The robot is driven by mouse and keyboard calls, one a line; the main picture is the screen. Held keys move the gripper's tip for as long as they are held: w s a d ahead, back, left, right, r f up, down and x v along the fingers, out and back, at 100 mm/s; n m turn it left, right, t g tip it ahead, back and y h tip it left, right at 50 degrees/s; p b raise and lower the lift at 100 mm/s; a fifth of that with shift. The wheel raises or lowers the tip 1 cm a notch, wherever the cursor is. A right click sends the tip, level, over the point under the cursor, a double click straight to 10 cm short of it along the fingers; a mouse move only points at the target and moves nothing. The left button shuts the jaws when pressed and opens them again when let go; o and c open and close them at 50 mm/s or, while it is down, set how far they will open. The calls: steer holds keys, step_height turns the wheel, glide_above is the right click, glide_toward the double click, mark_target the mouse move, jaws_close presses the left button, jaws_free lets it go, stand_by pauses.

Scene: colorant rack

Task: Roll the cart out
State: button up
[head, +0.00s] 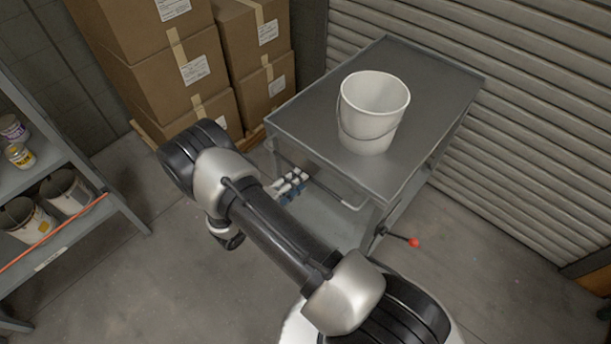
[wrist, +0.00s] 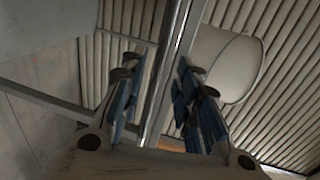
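The grey metal cart (head: 300,118) stands beside the roller shutter, a white bucket (head: 370,115) upright on its top. The bucket also shows in the wrist view (wrist: 228,62). A handle bar (head: 338,193) runs along the cart's near left end. My gripper (head: 291,184), with blue finger pads, is at this bar. In the wrist view my gripper (wrist: 160,75) has its fingers apart, and a shiny bar (wrist: 167,75) passes between them in the picture. I cannot tell whether they touch it. A red-tipped lever (head: 413,242) sticks out from the cart's lower near corner.
Stacked cardboard boxes (head: 165,55) stand close to the cart's left side. A shelf rack (head: 75,185) with cans and an orange strip is at the left. The shutter (head: 540,120) closes off the right and back. Bare floor (head: 150,270) lies between rack and cart.

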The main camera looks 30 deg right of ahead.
steer(key=x, duration=0.5)
steer(key=shift+b, duration=0.3)
jaws_close()
stand_by(0.5)
